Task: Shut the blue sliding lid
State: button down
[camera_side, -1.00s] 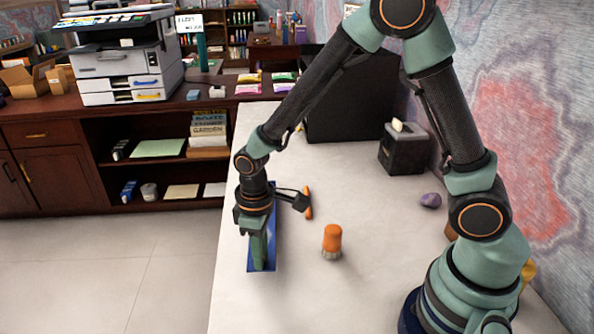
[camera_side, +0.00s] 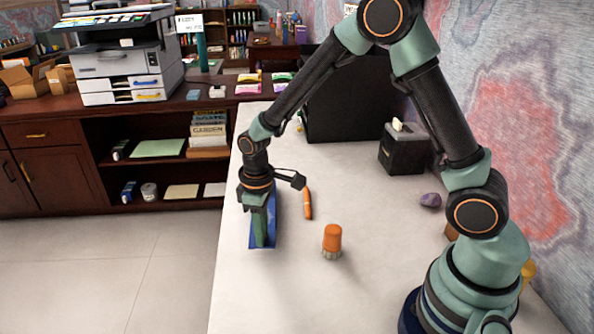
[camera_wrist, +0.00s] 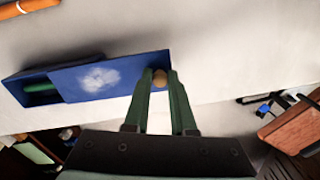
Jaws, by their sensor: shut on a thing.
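The blue sliding lid (camera_wrist: 122,77) has a pale cloud-like mark and a small tan knob (camera_wrist: 159,79) near its right end in the wrist view. It sits on a blue box (camera_wrist: 12,88), and a gap at the box's left end shows a green thing (camera_wrist: 42,88) inside. My gripper (camera_wrist: 160,76) is shut on the knob, one green finger on each side. In the side view the lid (camera_side: 269,236) shows below and beside my gripper (camera_side: 261,238), which hides much of the box.
An orange marker-like stick (camera_side: 308,204) lies just right of the box. An orange-topped brush (camera_side: 332,241) stands nearer the camera. The desk's left edge is close to the box.

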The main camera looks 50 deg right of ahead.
jog(key=w+d, duration=0.6)
jog(key=d, duration=0.1)
jog(key=shift+w+d, duration=0.2)
jog(key=shift+w, duration=0.15)
jog(key=c, duration=0.7)
grip_release()
jog(key=shift+c, duration=0.2)
notch_tip(320, 180, up, 12)
jog(key=shift+s+r, duration=0.1)
jog(key=shift+r, duration=0.05)
